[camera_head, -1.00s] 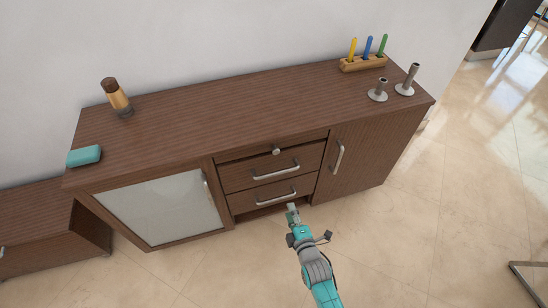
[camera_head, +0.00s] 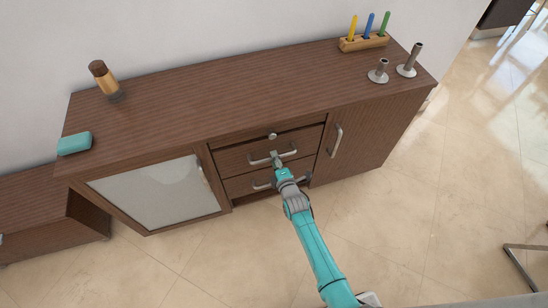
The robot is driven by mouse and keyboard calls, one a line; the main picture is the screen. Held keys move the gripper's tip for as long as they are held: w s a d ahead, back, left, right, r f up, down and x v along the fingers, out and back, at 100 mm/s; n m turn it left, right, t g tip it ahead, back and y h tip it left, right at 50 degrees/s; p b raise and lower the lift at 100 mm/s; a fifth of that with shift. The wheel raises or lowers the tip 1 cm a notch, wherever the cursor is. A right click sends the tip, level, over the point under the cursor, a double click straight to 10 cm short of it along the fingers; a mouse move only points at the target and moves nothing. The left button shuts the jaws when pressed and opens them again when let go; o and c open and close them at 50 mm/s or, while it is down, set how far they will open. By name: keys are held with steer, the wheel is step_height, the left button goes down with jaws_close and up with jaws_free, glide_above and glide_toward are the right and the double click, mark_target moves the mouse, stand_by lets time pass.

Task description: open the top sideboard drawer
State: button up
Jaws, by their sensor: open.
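The brown wooden sideboard (camera_head: 190,95) stands against the wall. In its middle are two stacked drawer fronts with silver bar handles. The upper drawer front (camera_head: 232,160) looks shut, and its bar handle (camera_head: 289,153) runs across it. The lower drawer front (camera_head: 236,186) sits below, with its handle (camera_head: 262,186) partly hidden by my arm. My gripper (camera_head: 277,158) is open at the middle of the upper handle and overlaps it in view. I cannot tell whether the fingers touch the handle or surround it.
A glass door (camera_head: 150,195) is on the left and a wooden door (camera_head: 360,135) on the right.

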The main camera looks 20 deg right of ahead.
steer(key=shift+w+f, duration=0.15)
steer(key=shift+w, duration=0.65)
jaws_close()
steer(key=s, duration=2.6)
steer(key=shift+s, duration=0.25)
